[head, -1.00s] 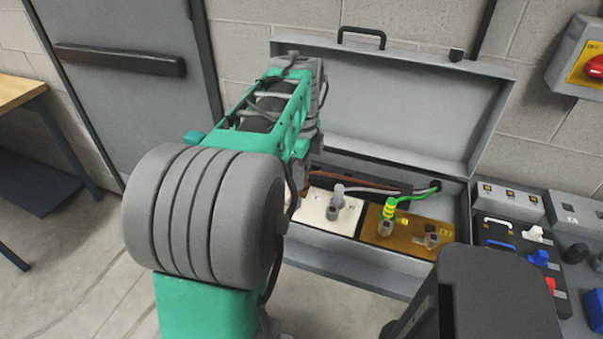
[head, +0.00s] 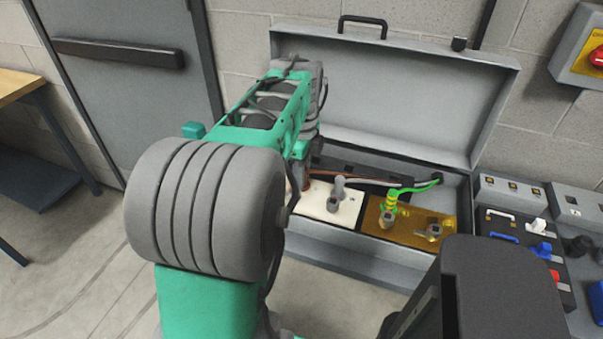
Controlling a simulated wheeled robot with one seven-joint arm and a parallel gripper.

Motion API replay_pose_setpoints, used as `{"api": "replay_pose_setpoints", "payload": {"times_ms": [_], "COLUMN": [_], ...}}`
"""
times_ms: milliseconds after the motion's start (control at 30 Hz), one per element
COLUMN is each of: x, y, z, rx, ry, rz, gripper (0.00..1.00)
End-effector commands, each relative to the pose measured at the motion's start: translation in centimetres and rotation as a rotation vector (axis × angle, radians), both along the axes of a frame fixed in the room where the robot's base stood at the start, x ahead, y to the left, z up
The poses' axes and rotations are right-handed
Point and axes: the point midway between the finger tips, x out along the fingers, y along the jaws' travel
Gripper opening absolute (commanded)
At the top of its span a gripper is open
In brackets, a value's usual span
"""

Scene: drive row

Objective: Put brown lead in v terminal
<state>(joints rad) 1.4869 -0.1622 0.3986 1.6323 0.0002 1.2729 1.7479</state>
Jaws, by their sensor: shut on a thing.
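The brown lead (head: 342,176) runs along the back of the open box towards the end of my arm. My gripper (head: 303,172) is mostly hidden behind my own arm, at the left end of the terminal row. It is shut on the brown lead's end, just above the white terminal block's left part. The white block (head: 345,212) carries a grey lead's lug (head: 338,188) on a post. The terminal at its left is hidden by my arm, so I cannot tell whether the brown end touches it.
A green-yellow lead (head: 391,204) sits on the brownish terminal block (head: 410,228), with a bare post (head: 433,231) to its right. The box's raised lid (head: 400,100) stands behind. A switch panel (head: 525,255) is at the right.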

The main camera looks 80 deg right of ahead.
Motion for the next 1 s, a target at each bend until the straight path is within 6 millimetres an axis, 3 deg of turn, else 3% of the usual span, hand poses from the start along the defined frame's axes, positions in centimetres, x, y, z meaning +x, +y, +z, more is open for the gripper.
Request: {"api": "replay_pose_setpoints", "payload": {"times_ms": [133,167,467,733,1000], "x": [0.0,0.0,0.0,0.0,0.0], "y": [0.0,0.0,0.0,0.0,-0.1], "z": [0.0,0.0,0.0,0.5,5.7], "rx": [0.000,0.000,0.000,-0.001,-0.002], "ry": [0.000,0.000,0.000,0.000,0.000], "rz": [0.000,0.000,0.000,0.000,0.000], "gripper": [0.00,0.21,0.46,0.46,0.46]}}
